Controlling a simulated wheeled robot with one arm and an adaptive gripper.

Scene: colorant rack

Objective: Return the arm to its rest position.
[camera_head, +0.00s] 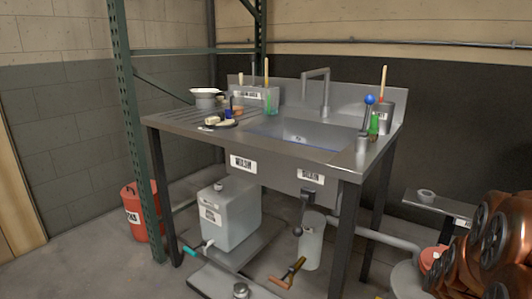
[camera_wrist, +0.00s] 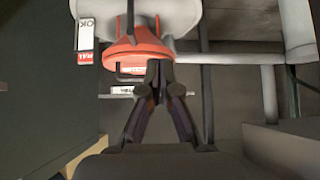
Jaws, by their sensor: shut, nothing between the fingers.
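My gripper (camera_wrist: 159,70) shows in the wrist view, its two dark fingers brought together with nothing between them. Its tips are in front of an orange-red round object (camera_wrist: 138,50), overlapping its lower edge in the picture. I cannot tell whether they touch it. My gripper cannot be made out in the head view.
A metal sink table (camera_head: 185,122) stands mid-view, with a faucet (camera_head: 326,90) and a pan (camera_head: 206,95). Under it are a grey jerrycan (camera_head: 228,222) and a white cylinder (camera_head: 312,245). A red can (camera_head: 138,212) stands left beside a green rack post (camera_head: 137,130).

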